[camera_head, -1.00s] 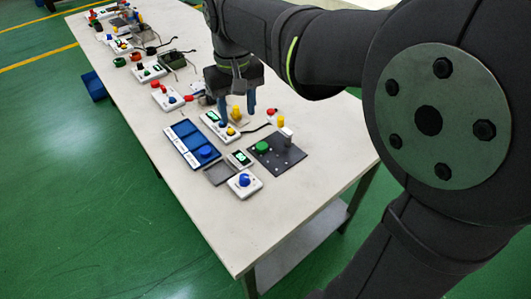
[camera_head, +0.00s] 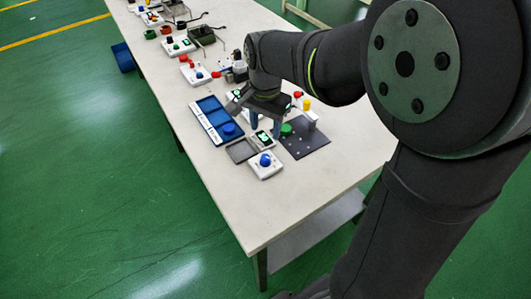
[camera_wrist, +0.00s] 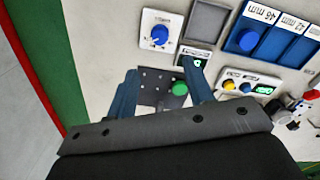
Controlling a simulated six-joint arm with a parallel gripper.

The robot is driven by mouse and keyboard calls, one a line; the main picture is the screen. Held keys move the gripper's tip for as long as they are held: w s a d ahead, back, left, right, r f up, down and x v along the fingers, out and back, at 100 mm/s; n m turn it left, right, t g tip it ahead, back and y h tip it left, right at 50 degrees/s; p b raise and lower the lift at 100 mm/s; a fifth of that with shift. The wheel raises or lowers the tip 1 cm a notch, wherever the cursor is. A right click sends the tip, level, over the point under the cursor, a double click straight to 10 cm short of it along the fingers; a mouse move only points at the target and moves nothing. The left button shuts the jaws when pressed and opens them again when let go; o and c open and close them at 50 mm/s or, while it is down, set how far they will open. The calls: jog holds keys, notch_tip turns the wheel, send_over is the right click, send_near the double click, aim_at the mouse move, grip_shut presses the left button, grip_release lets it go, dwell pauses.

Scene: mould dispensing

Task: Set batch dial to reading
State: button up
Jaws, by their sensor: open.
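A white box with a blue dial knob (camera_head: 265,160) stands at the near end of the row of devices. In the wrist view the blue dial (camera_wrist: 160,35) sits on its white plate beyond my fingers, with a pointer mark on it. A small scale with a lit green display (camera_head: 263,138) is behind it; its display (camera_wrist: 197,63) also shows in the wrist view, too small to read. My gripper (camera_head: 264,128) is open and empty, above the table between the scale and the dark plate. In the wrist view its blue fingers (camera_wrist: 160,90) are spread apart, short of the dial.
A dark plate with a green knob (camera_head: 287,129) lies right of my gripper, its knob (camera_wrist: 180,88) between my fingers in the wrist view. A blue tray (camera_head: 212,110) with labelled compartments and a grey tray (camera_head: 241,150) lie left. The near table end is clear.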

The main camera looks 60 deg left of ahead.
aim_at(266, 156)
notch_tip(266, 156, down, 12)
jog(key=shift+r, duration=0.15)
jog(key=shift+c, duration=0.5)
jog(key=c, duration=0.9)
